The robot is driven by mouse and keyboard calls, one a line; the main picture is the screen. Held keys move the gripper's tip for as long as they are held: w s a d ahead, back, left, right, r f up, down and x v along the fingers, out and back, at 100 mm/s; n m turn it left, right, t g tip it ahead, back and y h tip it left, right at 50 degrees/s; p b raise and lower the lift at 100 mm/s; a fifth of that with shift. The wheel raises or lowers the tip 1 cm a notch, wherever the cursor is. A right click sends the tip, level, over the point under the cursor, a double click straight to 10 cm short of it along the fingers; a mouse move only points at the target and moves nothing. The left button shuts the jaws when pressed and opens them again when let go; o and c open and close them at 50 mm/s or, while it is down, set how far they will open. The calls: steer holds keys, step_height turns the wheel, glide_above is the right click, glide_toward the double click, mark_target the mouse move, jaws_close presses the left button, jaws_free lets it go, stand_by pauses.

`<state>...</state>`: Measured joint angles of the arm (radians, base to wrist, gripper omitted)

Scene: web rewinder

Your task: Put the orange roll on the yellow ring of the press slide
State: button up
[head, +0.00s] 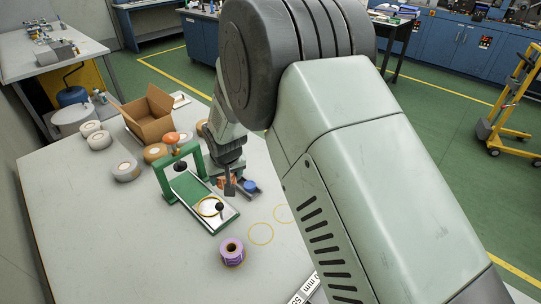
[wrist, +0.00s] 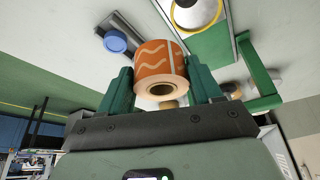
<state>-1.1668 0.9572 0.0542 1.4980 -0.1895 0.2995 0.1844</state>
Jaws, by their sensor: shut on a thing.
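The orange roll (wrist: 160,58), with pale wavy lines and a hollow core, is clamped between the green fingers of my gripper (wrist: 161,82) in the wrist view. In the head view my gripper (head: 229,186) is beside the right edge of the press slide (head: 224,222), and the orange roll (head: 222,182) is partly hidden. The yellow ring (head: 201,212) lies on the slide's pale front part, with a dark knob (head: 219,208) over it. The yellow ring (wrist: 217,15) is also at the wrist view's top edge, apart from the roll.
The green press frame (head: 160,180) stands over the slide's back. A blue round piece (head: 250,186) sits in a dark holder close right of my gripper. A purple roll (head: 232,250) stands in front. A cardboard box (head: 150,118) and several tape rolls (head: 126,171) are behind left.

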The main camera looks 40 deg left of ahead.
steer(key=shift+n, duration=0.5)
steer(key=s+a+f, duration=0.2)
steer(key=s, duration=0.1)
steer(key=s+f, duration=0.1)
steer(key=s, duration=0.1)
steer(key=shift+s+a, duration=0.2)
steer(key=shift+a, duration=0.2)
steer(key=shift+f, duration=1.9)
steer(key=shift+f, duration=0.75)
steer(key=o, duration=1.1)
steer(key=shift+d, duration=0.1)
step_height(320, 180, up, 7)
steer(key=shift+r, duration=0.2)
stand_by(0.4)
